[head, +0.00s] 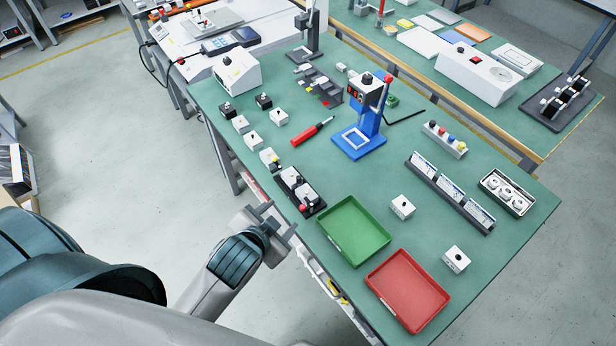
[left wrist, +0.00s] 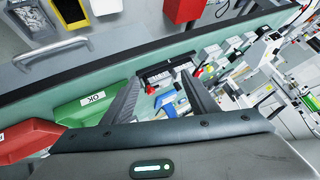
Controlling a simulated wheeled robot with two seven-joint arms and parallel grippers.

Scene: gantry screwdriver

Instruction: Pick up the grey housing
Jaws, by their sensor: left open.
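Several small pale grey-white housings with dark tops stand on the green table. One (head: 241,124), another (head: 251,141) and a third (head: 269,159) form a row at the left edge; one (head: 279,117) stands beside them. Two more (head: 402,207) (head: 456,259) stand right of the trays. I cannot tell which is the grey housing. My left gripper (head: 280,218) is open and empty at the table's near edge, left of the green tray (head: 352,231). In the left wrist view its fingers (left wrist: 160,80) are spread, with a black fixture beyond them.
The black fixture (head: 299,190) holds parts near the gripper. A red tray (head: 408,290) lies beside the green one. A blue press (head: 361,130) and a red screwdriver (head: 312,131) are farther back. A long dark rack (head: 450,192) stands right. Table between screwdriver and green tray is mostly clear.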

